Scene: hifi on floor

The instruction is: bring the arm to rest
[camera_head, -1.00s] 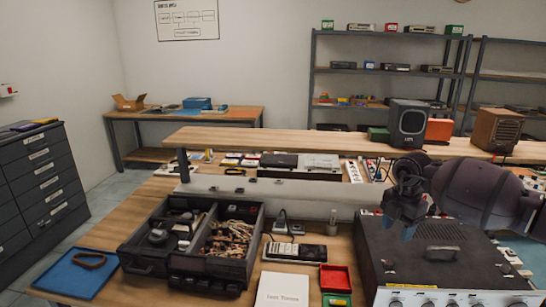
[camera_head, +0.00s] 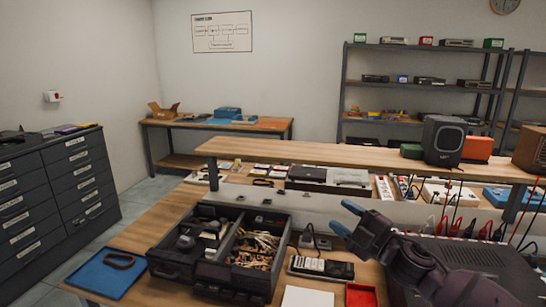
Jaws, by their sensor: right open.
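My right gripper (camera_head: 346,218) reaches in from the lower right on my dark arm. It is open, its two blue-tipped fingers are apart, and nothing shows between them. It appears above the workbench (camera_head: 150,234), near the long pale ledge across it. The dark hi-fi unit (camera_head: 500,262) is at the lower right, partly hidden behind my right arm and cut off by the frame. My left gripper is not in view.
A black divided box of parts (camera_head: 265,287), a blue tray with a ring (camera_head: 88,280), a dark handheld device (camera_head: 322,268) and a red tray (camera_head: 361,296) lie on the bench. A raised shelf (camera_head: 330,151) carries a speaker (camera_head: 444,140). Red and black leads hang at right.

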